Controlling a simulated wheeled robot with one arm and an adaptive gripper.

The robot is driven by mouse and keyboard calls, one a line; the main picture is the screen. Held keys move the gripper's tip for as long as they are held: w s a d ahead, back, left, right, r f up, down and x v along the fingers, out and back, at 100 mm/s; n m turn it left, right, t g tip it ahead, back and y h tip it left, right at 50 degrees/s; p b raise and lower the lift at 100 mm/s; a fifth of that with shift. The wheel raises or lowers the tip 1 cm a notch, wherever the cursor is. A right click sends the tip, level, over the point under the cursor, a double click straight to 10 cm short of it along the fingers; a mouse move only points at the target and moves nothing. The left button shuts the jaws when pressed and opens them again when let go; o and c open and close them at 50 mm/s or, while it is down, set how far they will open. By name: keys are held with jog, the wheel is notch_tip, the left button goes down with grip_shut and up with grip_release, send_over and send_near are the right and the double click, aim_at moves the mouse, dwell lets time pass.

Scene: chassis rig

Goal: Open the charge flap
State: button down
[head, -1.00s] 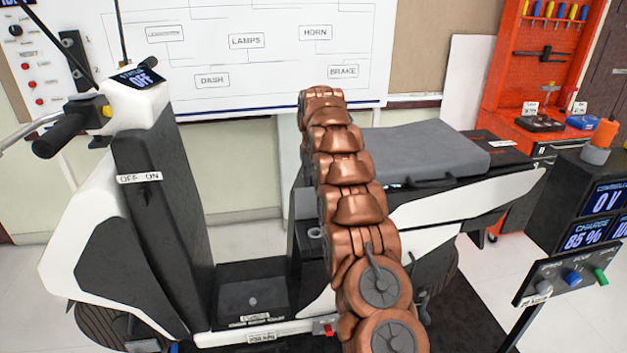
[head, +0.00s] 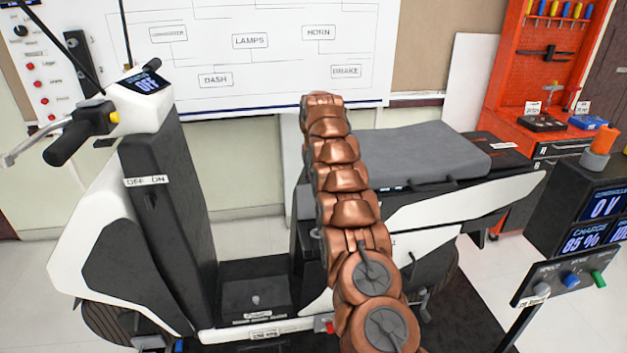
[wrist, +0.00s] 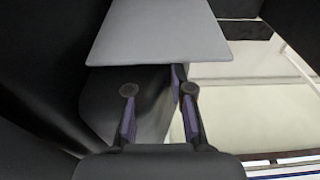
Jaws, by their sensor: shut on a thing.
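The scooter (head: 165,210) stands across the head view, with a grey seat (head: 425,150) and dark and white side panels. I cannot make out the charge flap for certain; my copper arm covers part of the scooter's middle. My gripper is hidden behind the arm in the head view. In the wrist view my gripper (wrist: 160,112) has its purple-padded fingers at either side of a dark panel (wrist: 150,88), below a light grey surface (wrist: 160,35). It is shut on a dark part there; I cannot tell whether this is the flap.
A diagram board (head: 260,50) hangs on the wall behind. At right stand a red tool bench (head: 520,85), a display box (head: 580,200) and a small control panel (head: 560,280) on a post. Light floor shows at the lower right.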

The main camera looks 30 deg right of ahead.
jog(key=c, duration=1)
grip_release()
jog(key=shift+c, duration=0.2)
jog(key=shift+s+b, duration=0.1)
jog(key=shift+b, duration=0.2)
